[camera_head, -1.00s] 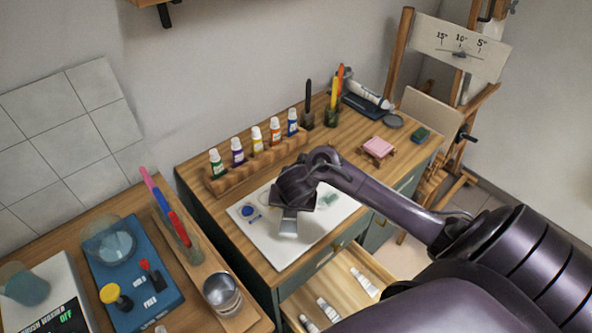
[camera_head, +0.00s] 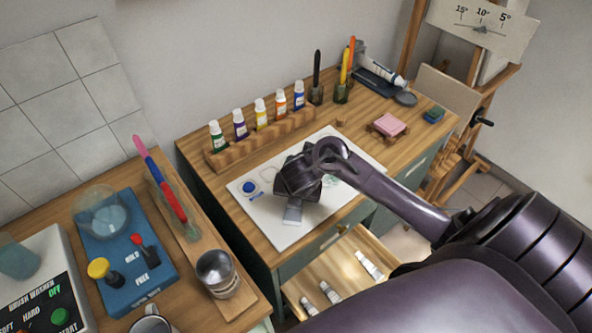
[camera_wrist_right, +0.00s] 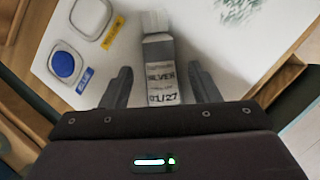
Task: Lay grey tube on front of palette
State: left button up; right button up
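The grey tube (camera_head: 293,212), labelled SILVER in the right wrist view (camera_wrist_right: 160,70), appears to lie on the front part of the white palette (camera_head: 285,235). The palette lies flat on the wooden desk. My right gripper (camera_head: 300,182) is over the palette, just behind the tube in the head view. In the wrist view its two fingers (camera_wrist_right: 160,88) stand apart, one on each side of the tube, with a visible gap on both sides. The tube's far end is pale. My left gripper is not in view.
A wooden rack (camera_head: 262,138) with several paint bottles stands behind the palette. An open drawer (camera_head: 345,270) below the desk holds several tubes. A pink block (camera_head: 389,124) is to the right.

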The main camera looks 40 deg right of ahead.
jog(key=shift+r, duration=0.2)
jog(key=p+v, duration=0.9)
jog(key=v, duration=0.2)
jog(key=shift+r, duration=0.25)
jog(key=shift+s+a+f, duration=0.1)
jog(key=shift+s, duration=0.1)
